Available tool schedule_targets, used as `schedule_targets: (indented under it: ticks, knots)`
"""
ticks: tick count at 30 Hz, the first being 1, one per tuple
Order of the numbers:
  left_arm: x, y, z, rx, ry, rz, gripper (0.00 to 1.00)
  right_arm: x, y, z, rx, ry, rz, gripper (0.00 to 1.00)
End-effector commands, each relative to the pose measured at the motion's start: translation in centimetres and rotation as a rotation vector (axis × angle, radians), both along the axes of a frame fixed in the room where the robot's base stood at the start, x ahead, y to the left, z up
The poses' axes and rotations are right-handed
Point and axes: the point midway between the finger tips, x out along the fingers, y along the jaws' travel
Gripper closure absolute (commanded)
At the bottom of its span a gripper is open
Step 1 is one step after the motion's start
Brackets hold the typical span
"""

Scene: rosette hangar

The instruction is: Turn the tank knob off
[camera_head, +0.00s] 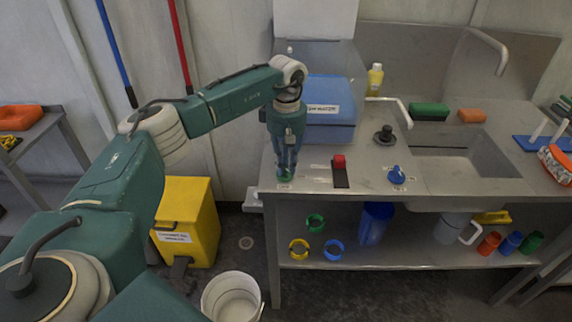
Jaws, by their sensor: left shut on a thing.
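My left gripper (286,171) reaches straight down at the left front corner of the steel counter (312,180). Its fingers are shut on a small green knob (285,179), which is mostly covered by them. A blue knob (396,176) sits on the counter to the right, and a black knob (384,134) stands farther back. A blue tank (330,104) with a white label stands behind my gripper, partly hidden by my arm. Which way the green knob is turned cannot be seen. My right gripper is out of view.
A sink (455,160), sponges and a yellow bottle (375,79) are farther right. Rings and cups fill the lower shelf (400,255). A yellow bin (188,220) and white bucket (232,297) stand on the floor.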

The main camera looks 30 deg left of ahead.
Motion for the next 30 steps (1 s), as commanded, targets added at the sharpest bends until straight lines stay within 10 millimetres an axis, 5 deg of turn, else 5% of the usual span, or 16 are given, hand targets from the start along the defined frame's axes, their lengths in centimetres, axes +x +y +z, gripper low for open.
schedule_targets:
  ticks: [15,30]
  knots:
    - [-0.03,-0.22,0.13,-0.001,-0.004,-0.459,1.00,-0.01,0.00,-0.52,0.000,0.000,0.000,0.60]
    - [-0.11,-0.26,0.17,0.000,-0.004,-0.671,1.00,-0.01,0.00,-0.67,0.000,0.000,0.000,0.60]
